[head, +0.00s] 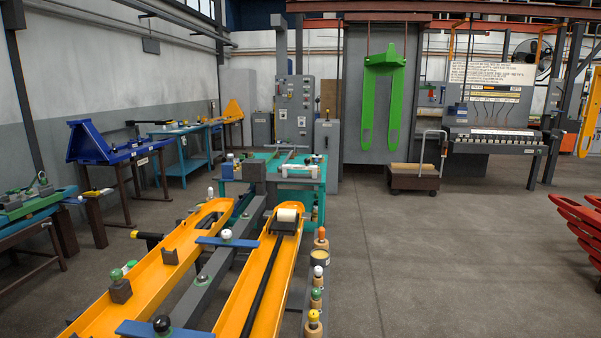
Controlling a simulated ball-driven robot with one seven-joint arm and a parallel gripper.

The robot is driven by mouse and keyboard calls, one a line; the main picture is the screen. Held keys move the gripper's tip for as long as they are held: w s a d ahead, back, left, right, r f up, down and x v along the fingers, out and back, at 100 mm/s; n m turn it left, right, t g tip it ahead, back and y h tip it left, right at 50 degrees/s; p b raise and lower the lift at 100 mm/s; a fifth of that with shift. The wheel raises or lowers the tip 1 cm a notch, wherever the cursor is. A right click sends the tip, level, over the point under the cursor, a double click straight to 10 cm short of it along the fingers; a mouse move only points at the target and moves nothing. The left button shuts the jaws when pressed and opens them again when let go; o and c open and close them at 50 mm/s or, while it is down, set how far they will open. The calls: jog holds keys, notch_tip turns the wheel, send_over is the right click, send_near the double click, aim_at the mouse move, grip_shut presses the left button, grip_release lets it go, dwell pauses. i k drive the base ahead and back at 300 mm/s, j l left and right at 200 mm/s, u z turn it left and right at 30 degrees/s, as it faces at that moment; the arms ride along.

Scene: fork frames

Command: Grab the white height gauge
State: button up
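I cannot tell for certain which thing is the white height gauge. A small piece with a white round top (318,271) stands upright in a row along the right side of the near work stand, between an orange-topped piece (321,238) and a green-topped piece (316,297). A yellow-topped piece (313,320) is nearest in that row. Another white-topped piece (226,235) stands on a blue crossbar over the yellow fork frame. A white roller-like piece (287,215) lies at the far end of the right yellow fork arm. My gripper is not in view.
The yellow fork frame (170,268) fills the near left. A teal table (310,185) with small items stands behind it. A blue fork frame (95,145) rests on a stand at left. A cart (413,180) stands further back. The grey floor (430,265) at right is clear.

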aim_at(284, 168)
jog(key=i+l+z, duration=0.2)
jog(key=i, duration=0.2)
jog(key=i+z, duration=0.2)
jog(key=i, duration=1.6)
